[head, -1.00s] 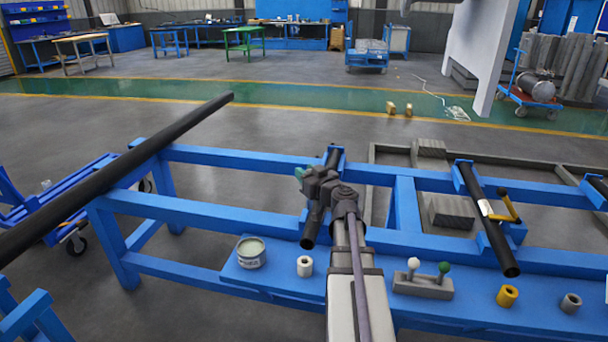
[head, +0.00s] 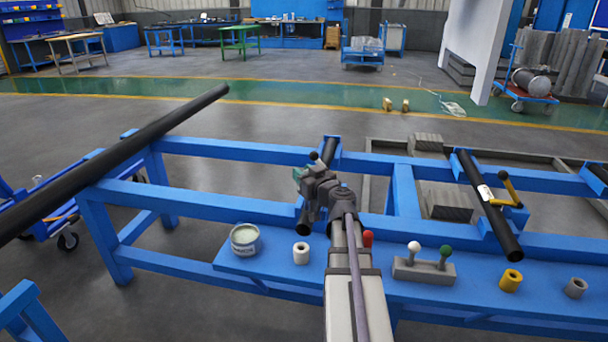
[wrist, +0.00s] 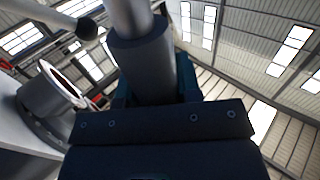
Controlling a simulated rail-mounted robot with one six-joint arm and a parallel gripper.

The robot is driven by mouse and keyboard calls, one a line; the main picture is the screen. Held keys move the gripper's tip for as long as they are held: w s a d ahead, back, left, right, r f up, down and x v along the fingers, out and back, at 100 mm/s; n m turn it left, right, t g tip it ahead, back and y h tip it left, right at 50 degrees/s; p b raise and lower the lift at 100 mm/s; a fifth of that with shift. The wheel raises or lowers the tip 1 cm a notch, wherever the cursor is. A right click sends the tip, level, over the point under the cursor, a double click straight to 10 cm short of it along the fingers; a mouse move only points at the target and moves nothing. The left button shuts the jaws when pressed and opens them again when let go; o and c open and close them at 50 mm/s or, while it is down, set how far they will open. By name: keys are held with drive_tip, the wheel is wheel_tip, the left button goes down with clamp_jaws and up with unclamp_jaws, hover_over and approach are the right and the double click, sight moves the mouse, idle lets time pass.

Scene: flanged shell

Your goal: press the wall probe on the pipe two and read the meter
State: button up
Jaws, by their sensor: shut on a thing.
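In the head view my gripper (head: 304,176) is over a dark pipe (head: 332,148) on the blue rack, the nearer of whose ends is partly hidden by my arm. In the wrist view the teal fingers are shut on a dark stepped cylinder (wrist: 145,62), perhaps the wall probe. Its tip is out of view, so contact with the pipe cannot be told. A second dark pipe (head: 478,190) lies to the right, with a white label and a yellow-black handle (head: 509,190) by it. I cannot tell which pipe is pipe two. No meter reading is legible.
A long black pipe (head: 120,155) slants across the left. The blue shelf holds a tin (head: 245,240), a white sleeve (head: 301,253), a stand (head: 424,270) with coloured knobs, a yellow sleeve (head: 510,280) and a grey sleeve (head: 575,288). A black-ended rod (wrist: 60,20) crosses the wrist view.

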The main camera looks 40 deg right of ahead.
drive_tip(key=shift+f+b, duration=0.55)
drive_tip(key=shift+b, duration=0.05)
idle(1.6)
wheel_tip(320, 180, up, 7)
drive_tip(key=p, duration=0.7)
idle(1.0)
